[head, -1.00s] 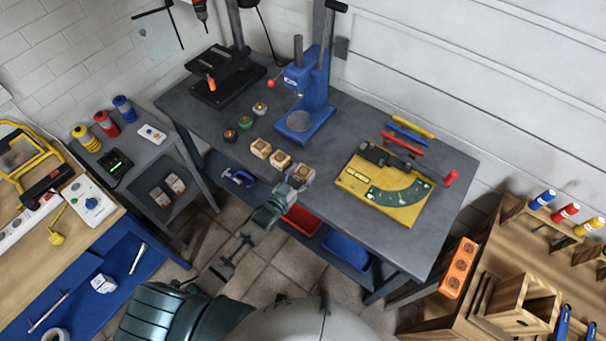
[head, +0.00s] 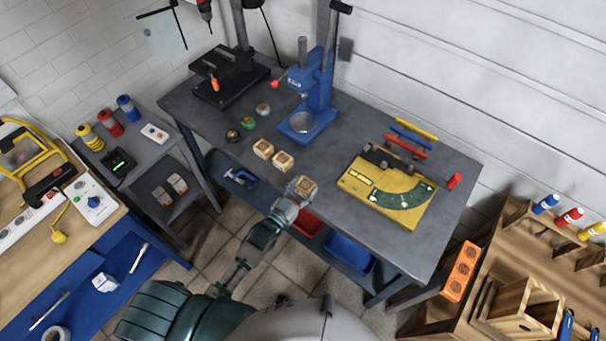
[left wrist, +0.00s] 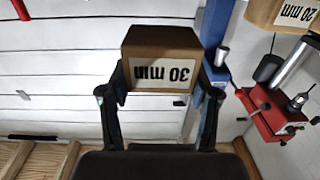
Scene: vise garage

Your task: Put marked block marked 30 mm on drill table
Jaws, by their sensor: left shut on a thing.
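My left gripper (head: 298,191) is shut on a wooden block (head: 306,184) at the bench's front edge. In the left wrist view, this block (left wrist: 160,50) sits between the two fingers, and its white label reads 30, upside down. I cannot tell how far it is above the bench. The black drill table (head: 228,80) stands at the bench's back left, well away from the gripper, with a red drill (head: 204,10) above it. Two more wooden blocks (head: 263,148) (head: 283,162) stand on the bench left of the held one. My right gripper is not in view.
A blue press (head: 312,110) stands mid-bench, right of the drill table. Small round knobs (head: 247,122) lie between them and the blocks. A yellow bending tool (head: 385,190) fills the bench's right part. In the left wrist view, a block marked 20 (left wrist: 293,14) shows at upper right.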

